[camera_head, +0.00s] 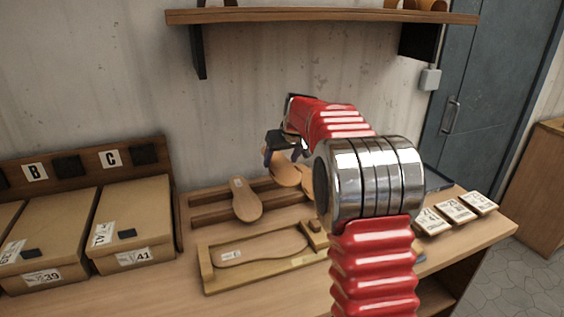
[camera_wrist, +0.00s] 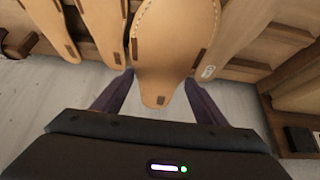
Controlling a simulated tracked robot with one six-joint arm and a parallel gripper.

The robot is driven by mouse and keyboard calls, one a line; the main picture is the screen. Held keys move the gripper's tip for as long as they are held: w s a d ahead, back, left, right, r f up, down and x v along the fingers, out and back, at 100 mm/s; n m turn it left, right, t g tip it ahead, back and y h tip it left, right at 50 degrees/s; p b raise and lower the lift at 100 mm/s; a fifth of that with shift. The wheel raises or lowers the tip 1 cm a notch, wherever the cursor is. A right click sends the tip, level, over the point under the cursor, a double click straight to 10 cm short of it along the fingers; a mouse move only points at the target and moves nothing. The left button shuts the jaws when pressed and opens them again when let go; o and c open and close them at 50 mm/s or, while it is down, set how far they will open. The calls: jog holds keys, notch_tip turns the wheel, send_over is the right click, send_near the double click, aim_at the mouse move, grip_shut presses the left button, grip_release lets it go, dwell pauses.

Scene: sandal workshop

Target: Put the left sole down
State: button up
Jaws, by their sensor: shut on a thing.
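My gripper (camera_head: 283,150) is over the back of the slatted wooden rack (camera_head: 185,213), shut on the narrow end of a tan sole (camera_head: 284,173). In the wrist view its dark fingers (camera_wrist: 158,88) stand on either side of that sole (camera_wrist: 165,45), which has stitching along its edge and dark slots. I cannot tell whether the held sole touches the rack. A labelled sole (camera_head: 246,204) leans on the rack to the left. Another sole (camera_head: 307,181) shows partly behind my arm. I cannot tell which is the left sole.
A flat sole (camera_head: 262,248) lies in a wooden frame (camera_head: 207,277) in front of the rack. Shoe boxes (camera_head: 132,215) stand at left, and labelled cards (camera_head: 455,210) lie at right. A shelf (camera_head: 320,16) hangs above. Neighbouring soles (camera_wrist: 103,25) sit close beside the held one.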

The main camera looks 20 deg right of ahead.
dwell(0.3)
jog(key=s+a+f, duration=0.2)
jog(key=s+a, duration=0.3)
jog(key=s+a+f, duration=0.2)
jog(key=s+a, duration=0.3)
jog(key=s, duration=0.1)
jog(key=s+a+f, duration=0.2)
jog(key=s+a, duration=0.3)
jog(key=shift+s+a, duration=0.3)
jog(key=shift+s, duration=0.05)
jog(key=shift+d, duration=0.1)
